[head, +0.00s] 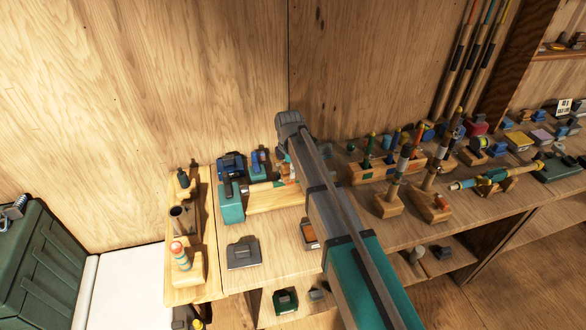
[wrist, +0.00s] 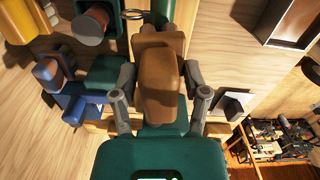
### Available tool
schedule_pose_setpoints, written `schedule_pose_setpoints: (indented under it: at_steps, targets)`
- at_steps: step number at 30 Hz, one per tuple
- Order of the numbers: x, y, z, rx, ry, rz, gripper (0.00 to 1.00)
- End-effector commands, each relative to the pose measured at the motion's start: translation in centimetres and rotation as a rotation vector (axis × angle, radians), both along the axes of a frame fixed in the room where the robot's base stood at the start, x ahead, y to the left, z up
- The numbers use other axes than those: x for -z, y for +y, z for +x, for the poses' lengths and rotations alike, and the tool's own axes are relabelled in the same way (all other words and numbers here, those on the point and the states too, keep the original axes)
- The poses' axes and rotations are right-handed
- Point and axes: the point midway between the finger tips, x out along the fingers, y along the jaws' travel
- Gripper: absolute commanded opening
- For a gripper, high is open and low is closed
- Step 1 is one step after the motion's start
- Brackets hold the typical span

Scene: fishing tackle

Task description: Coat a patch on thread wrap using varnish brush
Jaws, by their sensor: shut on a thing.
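My gripper (wrist: 159,76) is shut on a brown, block-like thing (wrist: 160,92) in the wrist view, with one grey finger on each side. I cannot tell whether this is the varnish brush; its far end is hidden. In the head view my arm reaches over the bench, and its end hides the gripper and most of what it holds. A pale upright piece with blue bands and a red top (head: 180,257) stands on a wooden block at the left; it may be the thread wrap, but this is not certain.
A teal-ended wooden holder (head: 232,203) stands beside the arm's end. A brown cup (head: 182,218) and a grey flat box (head: 243,253) are nearby. Wooden stands with upright rods (head: 391,198) crowd the bench to the right. The plywood wall (head: 180,80) closes the back.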

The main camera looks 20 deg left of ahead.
Motion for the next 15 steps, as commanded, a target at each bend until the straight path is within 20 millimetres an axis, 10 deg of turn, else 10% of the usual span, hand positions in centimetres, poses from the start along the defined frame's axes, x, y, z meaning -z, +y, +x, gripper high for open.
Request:
schedule_pose_setpoints:
  at_steps: [15]
  targets:
    - [0.05, 0.51, -0.30, -0.001, 0.000, 0.000, 0.21]
